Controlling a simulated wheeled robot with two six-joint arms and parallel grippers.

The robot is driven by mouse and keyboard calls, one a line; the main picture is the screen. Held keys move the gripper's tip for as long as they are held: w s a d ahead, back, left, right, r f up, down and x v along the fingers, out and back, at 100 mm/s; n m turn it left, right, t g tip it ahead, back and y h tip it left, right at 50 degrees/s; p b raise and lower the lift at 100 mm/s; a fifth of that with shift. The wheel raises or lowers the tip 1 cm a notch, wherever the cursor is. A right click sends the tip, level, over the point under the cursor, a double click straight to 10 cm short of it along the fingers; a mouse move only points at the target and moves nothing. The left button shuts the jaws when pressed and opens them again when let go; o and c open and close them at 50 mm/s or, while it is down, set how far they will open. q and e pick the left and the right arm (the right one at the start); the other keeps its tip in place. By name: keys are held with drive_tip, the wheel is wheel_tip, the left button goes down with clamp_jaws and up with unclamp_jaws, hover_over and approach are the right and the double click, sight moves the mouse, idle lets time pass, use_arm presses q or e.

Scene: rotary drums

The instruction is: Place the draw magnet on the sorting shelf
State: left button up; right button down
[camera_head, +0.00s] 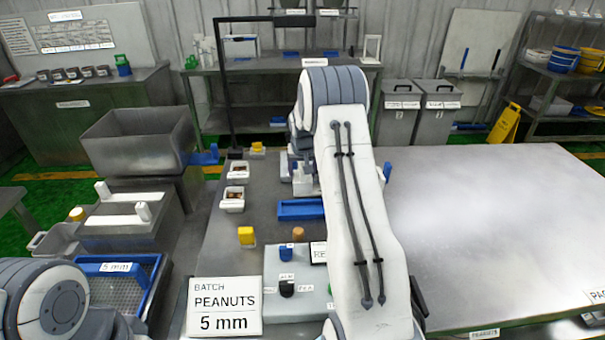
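I cannot tell for sure which thing is the draw magnet; no readable label names it. Small candidates on the near table are a yellow block (246,236), a blue knob (285,253) and a black knob (287,289). No label reads as the sorting shelf either; a metal shelf rack (545,68) stands at the back right. My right arm rises through the middle and bends down behind itself. Its gripper (302,184) is partly hidden above the table, behind the blue tray (300,209); its fingers are unclear. My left arm shows only at the bottom left, its gripper out of view.
A "PEANUTS 5 mm" sign (224,306) stands at the front. A grey hopper (139,140) and a blue-rimmed sieve (118,280) are at left. Two white cups (233,199) (238,172) hold brown pieces. The wide metal table (480,220) at right is bare.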

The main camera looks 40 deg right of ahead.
drive_tip(key=shift+d+f, duration=0.1)
drive_tip(key=shift+f, duration=0.85)
unclamp_jaws()
